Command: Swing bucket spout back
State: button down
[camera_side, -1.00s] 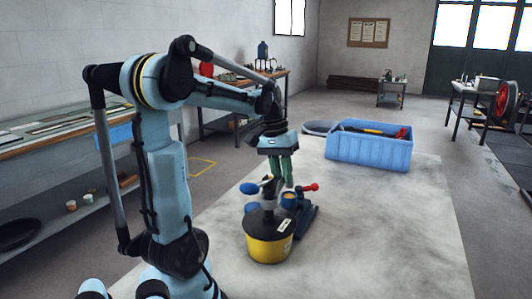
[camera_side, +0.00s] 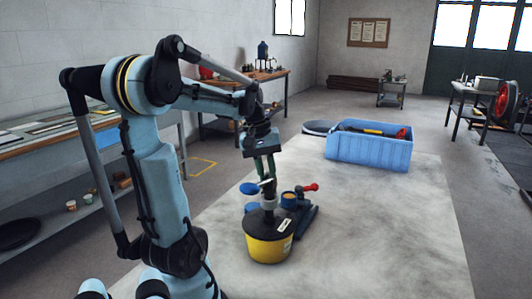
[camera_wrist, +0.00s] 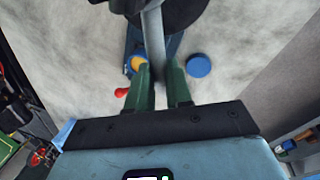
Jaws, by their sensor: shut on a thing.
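A yellow bucket (camera_side: 268,248) with a black lid stands upright on the pale worktop. It has a grey spout (camera_wrist: 153,35) on top, which in the wrist view runs from the black lid to between my green fingers. My gripper (camera_side: 265,179) is above the bucket and is shut on the spout; the fingers also show in the wrist view (camera_wrist: 160,76). The exact contact is small in the side view and partly hidden in the wrist view.
A blue disc (camera_side: 249,188) is beside the spout on the left. A red-knobbed lever (camera_side: 311,187) and an orange-topped cup (camera_side: 289,198) are close on the right. A blue crate (camera_side: 368,152) with tools stands at the back. The right worktop is clear.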

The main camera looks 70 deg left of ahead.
jog(key=s+d+n+y, duration=0.2)
jog(key=s+n, duration=0.6)
jog(key=n, duration=0.4)
jog(key=shift+d, duration=0.2)
jog(key=shift+s+n, duration=0.1)
jog(key=shift+n, duration=0.3)
jog(key=c, duration=1)
grip_release()
